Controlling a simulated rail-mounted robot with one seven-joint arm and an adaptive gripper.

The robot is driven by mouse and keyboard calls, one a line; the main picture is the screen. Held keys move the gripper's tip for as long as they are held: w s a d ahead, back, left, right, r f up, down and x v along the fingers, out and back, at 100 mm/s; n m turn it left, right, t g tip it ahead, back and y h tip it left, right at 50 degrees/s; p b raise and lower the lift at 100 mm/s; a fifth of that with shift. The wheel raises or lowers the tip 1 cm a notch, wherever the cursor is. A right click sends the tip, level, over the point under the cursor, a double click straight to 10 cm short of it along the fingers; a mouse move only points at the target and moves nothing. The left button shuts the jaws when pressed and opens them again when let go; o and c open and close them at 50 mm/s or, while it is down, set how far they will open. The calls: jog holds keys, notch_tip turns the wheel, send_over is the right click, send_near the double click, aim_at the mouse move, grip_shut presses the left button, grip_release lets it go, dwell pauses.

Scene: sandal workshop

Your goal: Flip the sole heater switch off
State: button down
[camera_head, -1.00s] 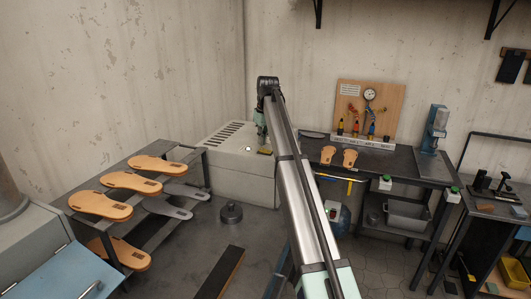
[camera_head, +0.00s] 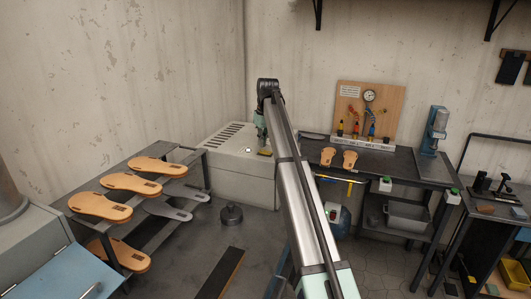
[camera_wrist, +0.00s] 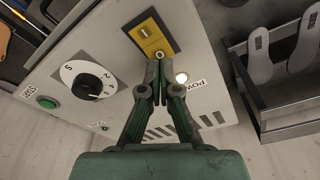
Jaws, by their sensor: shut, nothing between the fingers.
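The sole heater is a pale grey box (camera_head: 232,178) in the back corner in the head view. A round, bright, cream-white lamp (camera_wrist: 182,78) sits near the POWER label. My gripper (camera_wrist: 160,65) is shut and empty, its fingertips at the lower edge of the switch in the picture. I cannot tell whether they touch it. In the head view my gripper (camera_head: 261,138) points down beside the yellow switch (camera_head: 265,152). The switch's on or off position is unclear.
The panel also has a black dial (camera_wrist: 88,81) and a green START button (camera_wrist: 47,102). A rack with several soles (camera_head: 130,182) stands left of the heater.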

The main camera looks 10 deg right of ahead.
aim_at(263, 151)
jog(key=shift+f, duration=1.1)
dwell(1.1)
jog(key=shift+r, duration=0.1)
jog(key=shift+r+p, duration=1.55)
jog(key=shift+r, duration=1.85)
